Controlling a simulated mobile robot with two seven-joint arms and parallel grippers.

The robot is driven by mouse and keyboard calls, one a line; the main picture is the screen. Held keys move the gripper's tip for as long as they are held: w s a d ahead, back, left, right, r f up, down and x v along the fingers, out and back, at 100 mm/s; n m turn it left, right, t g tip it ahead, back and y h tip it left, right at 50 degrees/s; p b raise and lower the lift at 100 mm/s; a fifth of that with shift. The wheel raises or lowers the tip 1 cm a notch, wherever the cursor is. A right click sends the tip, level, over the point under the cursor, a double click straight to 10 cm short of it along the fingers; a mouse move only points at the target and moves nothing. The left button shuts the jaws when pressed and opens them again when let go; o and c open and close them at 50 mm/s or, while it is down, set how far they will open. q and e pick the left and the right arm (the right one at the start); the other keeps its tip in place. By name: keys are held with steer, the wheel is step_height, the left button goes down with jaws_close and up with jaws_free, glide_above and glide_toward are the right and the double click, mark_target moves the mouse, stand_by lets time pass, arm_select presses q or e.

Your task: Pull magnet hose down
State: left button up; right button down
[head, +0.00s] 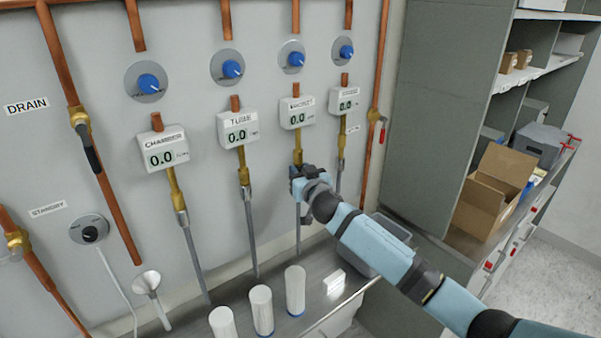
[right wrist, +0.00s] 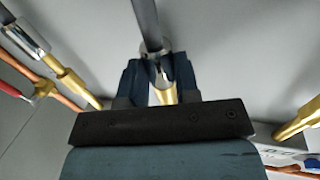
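The magnet hose (head: 298,218) is a grey hose hanging from a brass fitting (head: 297,151) under the third gauge box (head: 297,113), which reads 0.0. My right gripper (head: 297,176) is at the joint of the hose and the fitting. In the right wrist view the hose (right wrist: 148,22) runs up from a silver collar, and the gripper fingers (right wrist: 160,80) close in on both sides of the collar and the brass. The gripper looks shut on it, though the contact is partly hidden. My left gripper is not in view.
Similar hoses hang under the chamber gauge (head: 165,150), the tube gauge (head: 238,128) and the rightmost gauge (head: 345,102). White cylinders (head: 295,290) and a grey bin (head: 388,243) stand on the metal bench below. Shelves with a cardboard box (head: 490,195) are at the right.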

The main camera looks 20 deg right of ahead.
step_height(320, 180, down, 4)
steer(key=b, duration=0.3)
steer(key=c, duration=0.8)
jaws_free()
steer(key=shift+f, duration=0.1)
steer(key=shift+c, duration=0.2)
steer(key=shift+s, duration=0.1)
steer(key=s+d+b, duration=0.1)
steer(key=s+b, duration=0.1)
steer(key=s, duration=1.1)
steer(key=shift+s+d, duration=0.15)
steer(key=shift+s, duration=0.2)
